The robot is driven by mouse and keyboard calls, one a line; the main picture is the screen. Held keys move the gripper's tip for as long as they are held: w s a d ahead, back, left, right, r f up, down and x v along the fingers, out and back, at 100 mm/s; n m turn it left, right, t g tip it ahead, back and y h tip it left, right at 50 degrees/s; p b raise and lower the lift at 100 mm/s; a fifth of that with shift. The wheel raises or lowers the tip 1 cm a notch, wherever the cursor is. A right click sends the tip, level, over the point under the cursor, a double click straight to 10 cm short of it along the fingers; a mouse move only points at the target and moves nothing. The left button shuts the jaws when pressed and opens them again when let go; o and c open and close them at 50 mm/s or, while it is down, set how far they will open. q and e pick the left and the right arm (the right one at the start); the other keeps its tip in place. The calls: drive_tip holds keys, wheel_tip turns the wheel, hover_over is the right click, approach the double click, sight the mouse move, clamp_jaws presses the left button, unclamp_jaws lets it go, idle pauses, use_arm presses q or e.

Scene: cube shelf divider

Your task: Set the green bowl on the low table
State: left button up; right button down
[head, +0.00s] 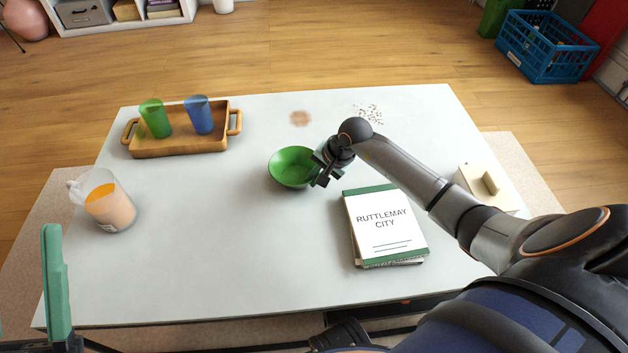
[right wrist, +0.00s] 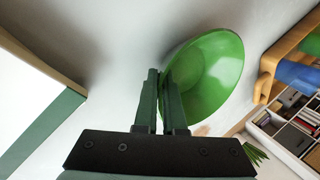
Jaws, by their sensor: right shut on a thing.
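The green bowl (head: 291,168) is over the middle of the white low table (head: 220,250), its open side up. My right gripper (head: 320,174) is shut on the bowl's right rim. In the right wrist view the bowl (right wrist: 212,75) sits at the fingertips (right wrist: 163,80), with a pale surface behind it. I cannot tell whether its base touches the tabletop. A teal finger of my left gripper (head: 28,295) stands at the lower left; its other finger is barely in view at the picture's edge, well apart, with nothing seen between them.
A book (head: 385,222) lies just right of the bowl. A wooden tray (head: 180,148) with green and blue cups stands at the back left, a jug (head: 108,203) of orange drink at the left. A cream box (head: 487,186) is at the right. The front left tabletop is clear.

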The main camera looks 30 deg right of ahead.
drive_tip(key=shift+r, duration=0.15)
drive_tip(key=c, duration=1.5)
unclamp_jaws()
drive_tip(key=shift+f, duration=0.2)
drive_tip(key=o, duration=0.5)
